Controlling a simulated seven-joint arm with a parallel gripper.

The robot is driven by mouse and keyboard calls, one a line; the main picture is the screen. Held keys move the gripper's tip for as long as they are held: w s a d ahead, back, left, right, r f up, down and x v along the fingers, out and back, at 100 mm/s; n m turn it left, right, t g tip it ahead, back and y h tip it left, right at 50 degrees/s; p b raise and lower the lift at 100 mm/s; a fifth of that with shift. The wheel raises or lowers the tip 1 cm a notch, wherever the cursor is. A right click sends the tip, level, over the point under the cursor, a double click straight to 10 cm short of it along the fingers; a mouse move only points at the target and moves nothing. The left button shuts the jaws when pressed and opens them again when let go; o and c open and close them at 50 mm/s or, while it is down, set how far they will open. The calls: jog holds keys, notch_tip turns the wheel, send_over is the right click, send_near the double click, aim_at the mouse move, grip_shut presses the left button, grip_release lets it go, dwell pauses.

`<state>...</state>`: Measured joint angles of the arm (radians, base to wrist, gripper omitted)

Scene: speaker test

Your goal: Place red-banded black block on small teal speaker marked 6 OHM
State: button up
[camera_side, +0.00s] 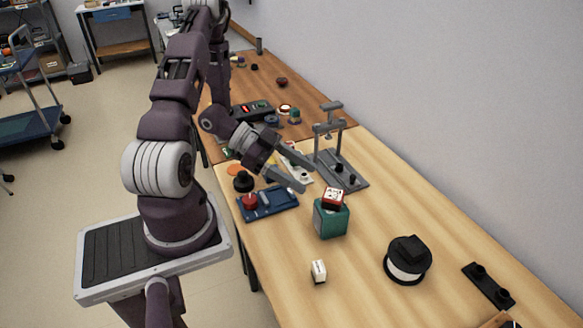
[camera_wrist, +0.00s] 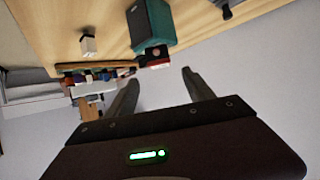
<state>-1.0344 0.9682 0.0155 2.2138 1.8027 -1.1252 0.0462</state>
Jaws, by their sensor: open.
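The small teal speaker (camera_side: 331,220) stands on the light wooden table in the side view; its marking is too small to read. A small block (camera_side: 333,198) with red, white and dark parts sits on top of it. In the wrist view the speaker (camera_wrist: 160,22) and this block (camera_wrist: 154,56) show at the upper middle, the block just beyond the fingertips. I cannot tell clearly whether it is the red-banded black block. My gripper (camera_side: 309,184) is open and empty, slightly up and left of the block, apart from it. Both fingers also show in the wrist view (camera_wrist: 160,76).
A black-and-white spool (camera_side: 407,265) with a black block (camera_side: 411,245) on top stands to the right. A small white block (camera_side: 318,271) lies in front. A blue tray (camera_side: 268,204) and a grey stand (camera_side: 342,170) are near my gripper. A black bracket (camera_side: 488,286) lies far right.

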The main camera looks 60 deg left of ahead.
jog(key=w+a+r+n+y, duration=0.1)
jog(key=w+a+r+y, duration=0.6)
jog(key=a+r+y, duration=0.1)
notch_tip(320, 180, up, 10)
jog(key=d+n+y, duration=0.2)
jog(key=n+y, duration=0.2)
jog(key=y, duration=0.1)
jog(key=s+d+r+n+g+h, duration=0.1)
jog(key=s+d+n+h, duration=0.1)
jog(key=s+d, duration=0.7)
jog(key=s+d+r+n+g+h, duration=0.2)
jog(key=s+d, duration=0.8)
jog(key=s, duration=0.1)
jog(key=shift+r, duration=0.25)
